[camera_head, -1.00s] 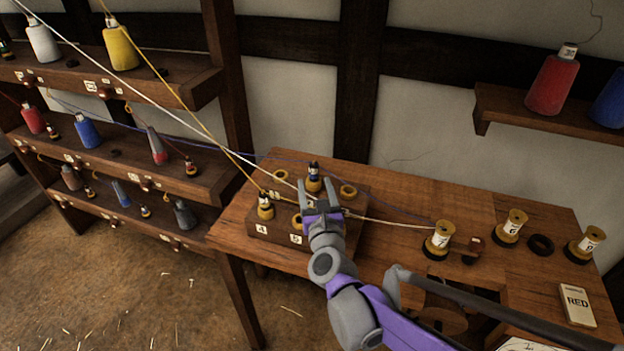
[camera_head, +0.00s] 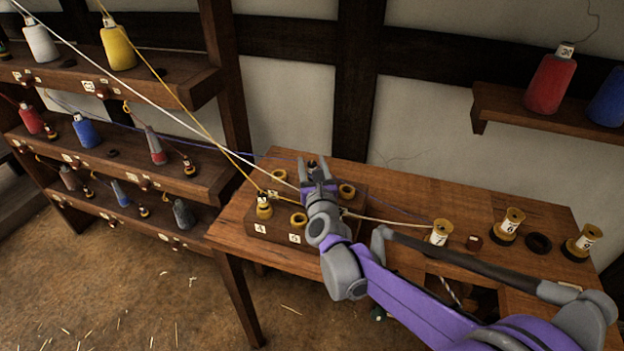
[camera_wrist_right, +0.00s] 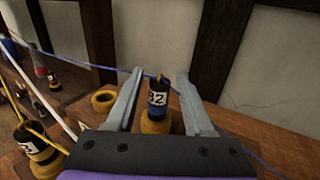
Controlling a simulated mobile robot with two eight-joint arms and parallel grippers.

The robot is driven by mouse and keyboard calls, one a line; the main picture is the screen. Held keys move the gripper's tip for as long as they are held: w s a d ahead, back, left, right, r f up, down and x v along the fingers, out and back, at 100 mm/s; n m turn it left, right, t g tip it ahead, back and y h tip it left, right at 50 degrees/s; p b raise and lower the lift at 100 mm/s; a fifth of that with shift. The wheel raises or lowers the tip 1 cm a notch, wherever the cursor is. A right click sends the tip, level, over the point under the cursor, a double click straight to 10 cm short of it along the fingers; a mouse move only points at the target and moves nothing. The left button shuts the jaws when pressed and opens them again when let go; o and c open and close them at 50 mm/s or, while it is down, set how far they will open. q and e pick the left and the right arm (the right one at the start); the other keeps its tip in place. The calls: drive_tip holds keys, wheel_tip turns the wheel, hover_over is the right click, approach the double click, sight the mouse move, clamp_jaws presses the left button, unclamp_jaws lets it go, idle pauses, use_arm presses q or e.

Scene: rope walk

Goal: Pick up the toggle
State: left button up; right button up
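A dark toggle with a blue band and a white number label (camera_wrist_right: 157,98) stands upright in a yellow ring on the wooden block (camera_head: 275,233). In the head view only its dark top (camera_head: 311,163) shows, behind my right gripper (camera_head: 317,168). My right gripper (camera_wrist_right: 156,95) is open, with one finger on each side of the toggle in the right wrist view. Gaps show between the toggle and both fingers. A second labelled toggle (camera_head: 264,206) stands in the block's front left; it also shows in the right wrist view (camera_wrist_right: 36,145). My left gripper is not in view.
White, yellow and blue cords stretch from the shelves on the left towards the block, passing near my right gripper.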

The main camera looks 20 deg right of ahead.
clamp_jaws()
drive_tip(key=shift+r, duration=0.1)
